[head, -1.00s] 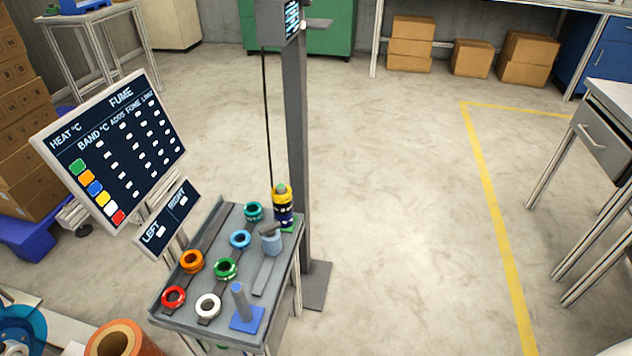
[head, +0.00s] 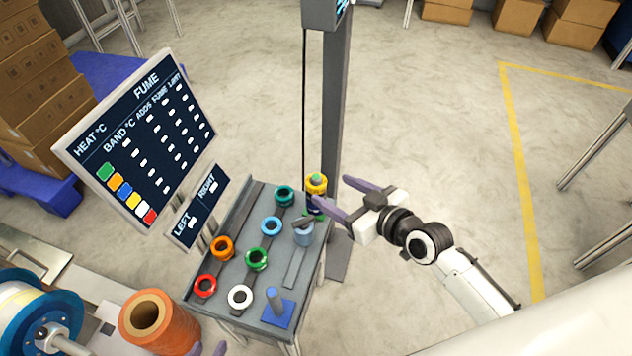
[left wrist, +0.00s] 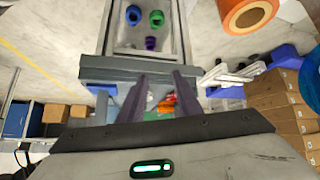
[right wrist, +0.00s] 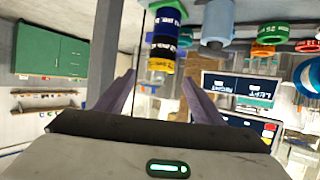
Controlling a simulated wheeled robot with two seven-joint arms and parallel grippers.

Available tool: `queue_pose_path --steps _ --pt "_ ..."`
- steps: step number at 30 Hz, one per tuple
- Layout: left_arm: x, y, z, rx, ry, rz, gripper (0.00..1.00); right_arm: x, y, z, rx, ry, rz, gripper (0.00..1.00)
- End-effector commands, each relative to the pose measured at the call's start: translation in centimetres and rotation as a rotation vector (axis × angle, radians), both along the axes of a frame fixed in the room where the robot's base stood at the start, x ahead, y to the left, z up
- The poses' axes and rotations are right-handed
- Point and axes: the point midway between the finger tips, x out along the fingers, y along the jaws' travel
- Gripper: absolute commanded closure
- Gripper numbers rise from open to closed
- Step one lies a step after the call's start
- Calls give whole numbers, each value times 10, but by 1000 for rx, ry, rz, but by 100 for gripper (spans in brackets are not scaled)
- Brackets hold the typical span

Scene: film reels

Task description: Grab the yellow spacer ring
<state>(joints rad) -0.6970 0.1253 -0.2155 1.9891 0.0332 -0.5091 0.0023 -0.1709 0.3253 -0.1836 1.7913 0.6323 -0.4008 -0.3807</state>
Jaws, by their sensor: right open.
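The yellow spacer ring (head: 317,180) is at the top of a stack of bands at the tray's far right corner, with a green tip showing in its middle. Dark bands sit below it. The right wrist view looks upside down, with the yellow ring (right wrist: 161,67) lowest and black and blue bands above it. My right gripper (head: 331,190) is open and empty to the right of the stack. In its wrist view the stack appears between the fingers, beyond their tips. My left gripper (left wrist: 161,85) is open and empty; only its fingertips show at the head view's bottom edge.
The grey tray (head: 228,283) holds red, orange, white, green, light blue and teal rings. A chart board (head: 140,140) stands left.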

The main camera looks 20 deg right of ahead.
Motion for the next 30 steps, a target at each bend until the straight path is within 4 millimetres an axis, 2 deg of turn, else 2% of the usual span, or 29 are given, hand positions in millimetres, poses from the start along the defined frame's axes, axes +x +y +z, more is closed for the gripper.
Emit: queue_pose_path --steps 5,12,21,22,30 --pt "7 -1 5 -5 -20 0 69 12 6 -7 3 1 0 38" --pt "15 -2 5 -10 -37 1 69 41 19 -22 2 3 -1 38" --pt "12 -2 3 -10 -30 1 69 46 21 -24 -1 3 0 38" --pt "11 -2 3 -10 -29 1 69 46 21 -24 -1 3 0 40" --pt "6 -1 0 -7 -18 -1 69 46 21 -24 -1 3 0 84"
